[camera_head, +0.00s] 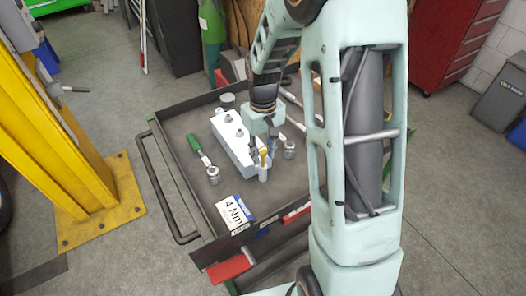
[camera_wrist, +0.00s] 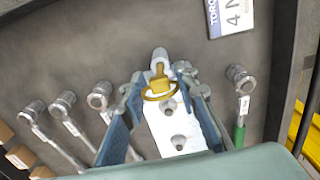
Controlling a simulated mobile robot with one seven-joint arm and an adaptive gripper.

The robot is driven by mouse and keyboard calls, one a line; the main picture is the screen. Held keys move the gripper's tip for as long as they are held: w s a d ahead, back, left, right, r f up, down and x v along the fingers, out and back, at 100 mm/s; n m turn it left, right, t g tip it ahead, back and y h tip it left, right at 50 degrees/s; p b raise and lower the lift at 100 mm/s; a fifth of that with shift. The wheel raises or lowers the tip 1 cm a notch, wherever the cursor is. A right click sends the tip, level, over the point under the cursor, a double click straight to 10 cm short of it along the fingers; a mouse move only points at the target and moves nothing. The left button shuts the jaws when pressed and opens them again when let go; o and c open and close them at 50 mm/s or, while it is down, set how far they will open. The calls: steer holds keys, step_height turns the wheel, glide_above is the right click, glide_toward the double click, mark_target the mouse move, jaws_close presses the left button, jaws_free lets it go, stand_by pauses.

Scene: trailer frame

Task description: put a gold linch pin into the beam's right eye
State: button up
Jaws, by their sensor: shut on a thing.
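A gold linch pin (camera_wrist: 160,82) with a ring stands at the end of a white block (camera_wrist: 172,132) on the tool cart. In the head view the pin (camera_head: 263,157) shows as a small gold spot. My gripper (camera_wrist: 163,84) has its fingers on both sides of the pin and is shut on it; it also shows in the head view (camera_head: 264,146). The fingers point down at the block's near end (camera_head: 264,172). Several round holes or studs line the block's top. I cannot make out the beam's right eye in either view.
The dark tray (camera_head: 170,128) holds sockets, ratchets, a green-handled tool (camera_head: 198,148) and a "4 Nm" card (camera_head: 234,213). A yellow post (camera_head: 62,130) on a bolted foot stands at the left, with a grey handle-like part (camera_head: 68,90). Grey floor is clear between post and cart.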

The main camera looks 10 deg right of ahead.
mark_target(263, 166)
steer(key=shift+f+b, duration=1.65)
steer(key=shift+f, duration=0.8)
steer(key=o, duration=1.1)
step_height(263, 166, up, 12)
steer(key=shift+r, duration=0.1)
